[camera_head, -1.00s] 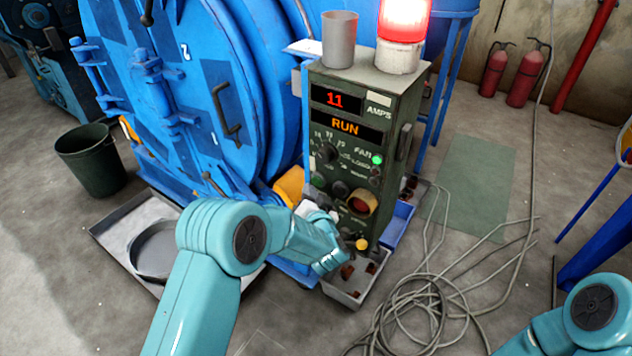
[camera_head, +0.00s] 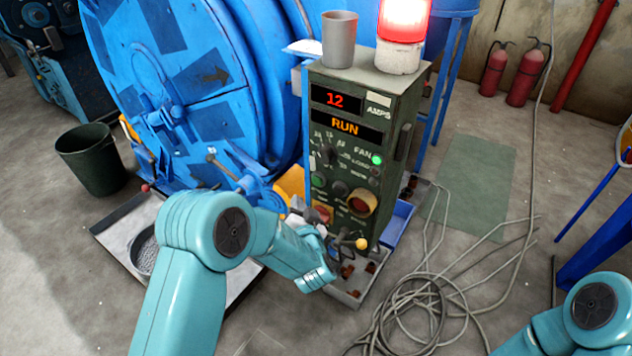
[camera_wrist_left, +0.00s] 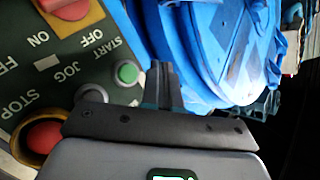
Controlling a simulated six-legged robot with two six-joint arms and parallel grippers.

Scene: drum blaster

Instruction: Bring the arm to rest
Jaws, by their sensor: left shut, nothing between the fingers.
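My left arm reaches in front of the green control box (camera_head: 385,130). Its dark left gripper (camera_head: 342,250) is beside the box's lower front, near a yellow knob (camera_head: 361,243); contact cannot be told. In the left wrist view the fingers (camera_wrist_left: 165,80) are together and empty. They point past the panel's green START button (camera_wrist_left: 127,73) toward the blue drum. A red STOP button (camera_wrist_left: 45,139) is close by the gripper's body. The box display (camera_head: 337,100) reads 12 and RUN, and the beacon (camera_head: 403,20) glows red. My right gripper is out of view.
The blue drum machine (camera_head: 190,80) stands behind my left arm. A grey tray (camera_head: 115,240) with a round pan holding grey grains lies below it. A dark bin (camera_head: 92,160) is at left. Cables (camera_head: 425,310) coil on the floor, right of the box.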

